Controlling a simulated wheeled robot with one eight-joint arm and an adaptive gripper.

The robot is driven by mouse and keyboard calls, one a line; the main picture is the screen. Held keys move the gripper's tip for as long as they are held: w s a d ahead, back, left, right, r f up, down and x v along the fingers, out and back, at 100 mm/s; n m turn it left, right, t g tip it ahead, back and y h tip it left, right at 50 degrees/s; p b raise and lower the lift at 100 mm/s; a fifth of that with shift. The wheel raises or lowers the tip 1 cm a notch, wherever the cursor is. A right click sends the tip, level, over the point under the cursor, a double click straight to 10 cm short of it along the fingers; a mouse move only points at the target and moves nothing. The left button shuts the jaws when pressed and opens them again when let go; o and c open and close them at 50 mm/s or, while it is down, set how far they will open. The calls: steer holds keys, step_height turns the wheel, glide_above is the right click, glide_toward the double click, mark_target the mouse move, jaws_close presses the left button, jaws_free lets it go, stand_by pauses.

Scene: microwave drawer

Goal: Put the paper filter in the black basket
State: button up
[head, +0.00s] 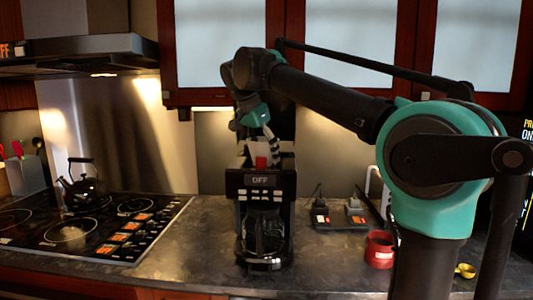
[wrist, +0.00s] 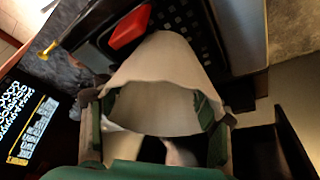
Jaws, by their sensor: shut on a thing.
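The white paper filter (wrist: 155,75) fills the middle of the wrist view, its wide open rim facing the camera. My gripper (wrist: 157,108) is shut on it, with the green-padded fingers at the filter's left and right sides. In the head view my gripper (head: 267,131) is just above the top of the black coffee maker (head: 262,192), and a bit of the white filter (head: 244,156) shows below it. A black perforated surface (wrist: 183,24) lies beyond the filter in the wrist view. I cannot tell for sure which part is the black basket.
A red part (wrist: 130,27) shows at the coffee maker's top, also in the head view (head: 261,162). A glass carafe (head: 263,236) sits in the machine. A red mug (head: 379,250) and yellow scoop (head: 465,270) stand right. The cooktop (head: 95,228) is left; cabinets (head: 345,45) hang above.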

mark_target(254, 156)
steer(key=shift+f, duration=0.25)
steer(key=shift+f, duration=0.2)
steer(key=o, duration=0.7)
steer(key=shift+o, duration=0.2)
steer(key=shift+r, duration=0.25)
steer(key=v, duration=1.2)
steer(key=shift+r, duration=0.4)
steer(key=shift+w, duration=0.1)
